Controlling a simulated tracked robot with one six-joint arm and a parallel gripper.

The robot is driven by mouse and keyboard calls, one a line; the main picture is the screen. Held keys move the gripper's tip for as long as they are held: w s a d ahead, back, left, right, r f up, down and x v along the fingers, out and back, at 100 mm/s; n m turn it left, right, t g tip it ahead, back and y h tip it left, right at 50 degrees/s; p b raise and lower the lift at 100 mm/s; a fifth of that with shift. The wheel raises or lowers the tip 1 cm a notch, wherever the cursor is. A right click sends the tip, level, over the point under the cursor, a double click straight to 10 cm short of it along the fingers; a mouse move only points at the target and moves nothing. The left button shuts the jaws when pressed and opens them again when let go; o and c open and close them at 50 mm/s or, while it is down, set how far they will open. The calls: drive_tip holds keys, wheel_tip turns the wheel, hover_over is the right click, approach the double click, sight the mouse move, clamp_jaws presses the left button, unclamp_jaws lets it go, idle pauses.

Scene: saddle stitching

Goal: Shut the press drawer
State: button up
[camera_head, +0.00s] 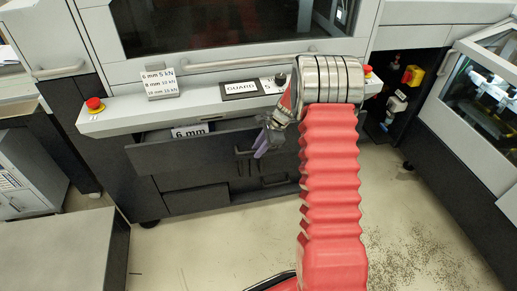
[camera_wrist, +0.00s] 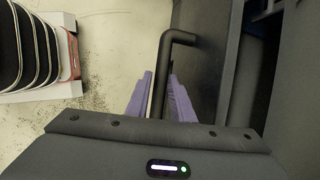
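The press drawer (camera_head: 190,151), a dark drawer with a "6 mm" label (camera_head: 190,131), stands partly pulled out under the press's control ledge in the head view. Its black handle (camera_wrist: 163,75) shows in the wrist view as a bent bar running between the fingers. My gripper (camera_head: 259,152) is in front of the drawer's right part in the head view. In the wrist view my gripper (camera_wrist: 160,88) has its purple fingers close on both sides of the handle bar, shut on it. The drawer's right end is partly hidden by my gripper.
Below is another dark drawer front (camera_head: 197,199). Red emergency buttons (camera_head: 94,104) sit at the ledge ends, with a "GUARD" sign (camera_head: 240,87) between them. A grey cabinet (camera_head: 72,250) stands at lower left. The floor (camera_head: 215,250) before the press is clear.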

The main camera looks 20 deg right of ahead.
drive_tip(key=o, duration=0.3)
drive_tip(key=shift+d, duration=0.1)
drive_tip(key=shift+o, duration=0.2)
drive_tip(key=shift+r, duration=0.2)
drive_tip(key=v, duration=1.3)
drive_tip(key=shift+d+r, duration=0.15)
drive_tip(key=shift+r, duration=0.05)
drive_tip(key=shift+s, duration=0.1)
